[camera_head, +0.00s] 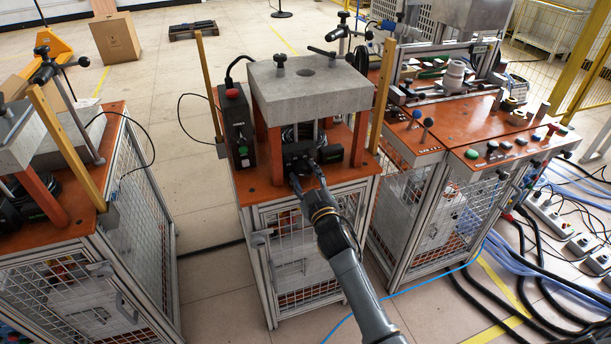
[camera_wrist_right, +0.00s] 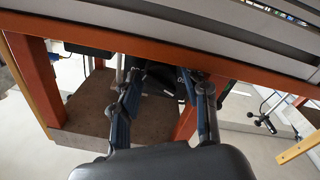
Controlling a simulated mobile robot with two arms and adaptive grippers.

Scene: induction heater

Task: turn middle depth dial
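The middle machine has a thick grey block (camera_head: 310,88) on red posts above an orange tabletop (camera_head: 262,190). Under the block sits a black unit (camera_head: 332,154) with dark cables. My right gripper (camera_head: 302,166) reaches in under the block from the front, its tips at this black unit. In the right wrist view, which looks upside down, the fingers (camera_wrist_right: 162,80) are spread apart with dark parts between and beyond them. I cannot make out the depth dial; the fingers and shadow cover that spot. Whether the tips touch anything is unclear. My left gripper is out of view.
A black control box (camera_head: 236,128) with a red button stands left of the block. Yellow posts (camera_head: 382,95) flank the machine. Another orange bench (camera_head: 480,150) with buttons and levers stands close on the right. A similar machine is at left, with open floor between.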

